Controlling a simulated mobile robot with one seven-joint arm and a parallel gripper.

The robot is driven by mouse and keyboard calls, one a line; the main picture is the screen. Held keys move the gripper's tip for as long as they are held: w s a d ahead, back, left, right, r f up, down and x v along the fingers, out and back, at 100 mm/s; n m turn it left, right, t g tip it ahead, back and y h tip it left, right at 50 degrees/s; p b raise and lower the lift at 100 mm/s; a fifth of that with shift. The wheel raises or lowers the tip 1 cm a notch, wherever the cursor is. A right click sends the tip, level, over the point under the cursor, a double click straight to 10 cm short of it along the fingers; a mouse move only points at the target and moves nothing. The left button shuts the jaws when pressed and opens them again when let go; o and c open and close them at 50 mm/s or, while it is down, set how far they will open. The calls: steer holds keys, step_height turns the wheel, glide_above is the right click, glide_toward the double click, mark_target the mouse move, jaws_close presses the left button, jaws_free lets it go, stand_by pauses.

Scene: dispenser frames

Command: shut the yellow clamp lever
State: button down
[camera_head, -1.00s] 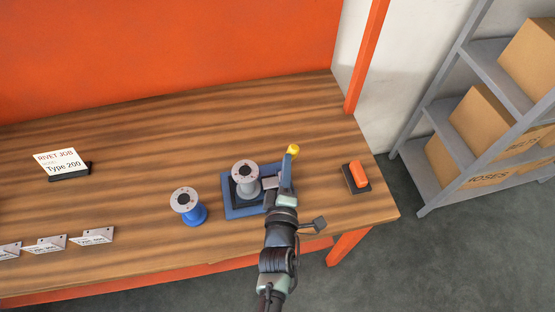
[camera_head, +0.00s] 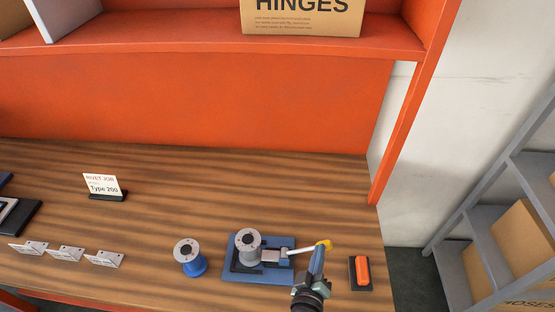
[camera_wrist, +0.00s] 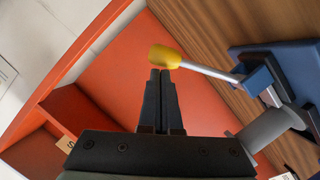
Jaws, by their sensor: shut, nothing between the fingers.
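The blue clamp fixture (camera_head: 236,273) stands on the bench and holds a grey flanged spool (camera_head: 249,247). Its lever has a pale metal rod (camera_head: 305,248) and a yellow knob (camera_head: 323,244); it points right from the fixture in the head view. My gripper (camera_head: 319,250) is at the knob end of the lever, shut and empty. In the wrist view the yellow knob (camera_wrist: 165,57) is right at the closed fingertips (camera_wrist: 160,74), with the rod (camera_wrist: 208,71) running right to the blue base (camera_wrist: 290,70). Whether the fingers touch the knob I cannot tell.
A blue spool (camera_head: 190,258) stands left of the fixture. An orange block on a black pad (camera_head: 361,272) is close on the right. Several metal brackets (camera_head: 66,253) and a job card (camera_head: 101,185) are further left. An orange shelf (camera_head: 200,40) overhangs the back.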

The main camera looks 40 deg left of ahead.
steer(key=shift+w+d+f, duration=0.1)
steer(key=shift+d+f, duration=0.1)
steer(key=shift+f, duration=0.05)
stand_by(0.6)
